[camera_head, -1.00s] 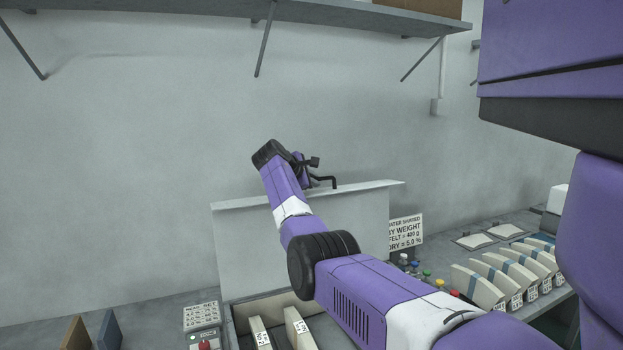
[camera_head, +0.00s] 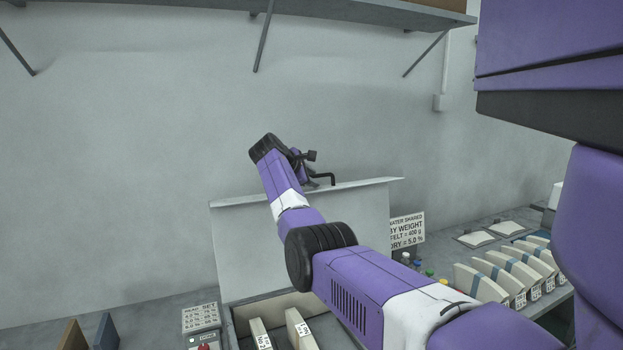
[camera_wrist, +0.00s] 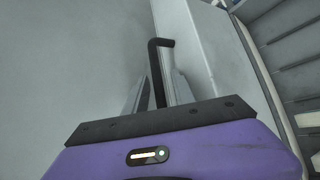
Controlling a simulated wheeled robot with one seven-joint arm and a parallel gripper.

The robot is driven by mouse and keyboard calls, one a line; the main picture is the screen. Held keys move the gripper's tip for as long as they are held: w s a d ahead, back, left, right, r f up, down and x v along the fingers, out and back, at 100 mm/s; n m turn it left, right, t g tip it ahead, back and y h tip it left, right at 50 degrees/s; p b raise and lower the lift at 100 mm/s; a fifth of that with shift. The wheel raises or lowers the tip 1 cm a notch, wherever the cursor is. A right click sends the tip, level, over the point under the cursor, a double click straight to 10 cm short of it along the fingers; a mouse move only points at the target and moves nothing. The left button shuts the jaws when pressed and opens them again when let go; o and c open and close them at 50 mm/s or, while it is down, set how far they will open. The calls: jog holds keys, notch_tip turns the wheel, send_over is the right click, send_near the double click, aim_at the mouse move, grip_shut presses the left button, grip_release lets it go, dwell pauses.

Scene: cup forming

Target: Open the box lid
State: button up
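The grey box lid (camera_head: 350,215) stands upright at the back of the open box (camera_head: 229,325), its top edge bent into a flange. My gripper (camera_head: 318,168) is at the top edge of the lid, partly hidden by its own wrist; contact with the lid cannot be made out. In the wrist view, the two grey fingers of my gripper (camera_wrist: 157,92) stand apart. A black bent rod (camera_wrist: 156,62) rises between them, with gaps visible on both sides. Whether it belongs to the gripper or the lid is unclear. The lid's pale face (camera_wrist: 184,40) runs beside the fingers.
Pale labelled blocks (camera_head: 300,328) stand inside the box. A sign (camera_head: 407,230), small coloured-topped bottles and a row of pale blocks (camera_head: 481,283) are at right. A control panel (camera_head: 201,319) is at left. A shelf (camera_head: 350,14) overhangs the wall.

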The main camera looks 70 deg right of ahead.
jog(key=shift+a+f, duration=0.1)
jog(key=b+v, duration=0.2)
jog(key=v, duration=0.4)
jog(key=shift+a, duration=0.2)
jog(key=shift+w+a+r+b, duration=0.15)
jog(key=shift+a+r+b, duration=0.2)
jog(key=shift+a+r, duration=0.15)
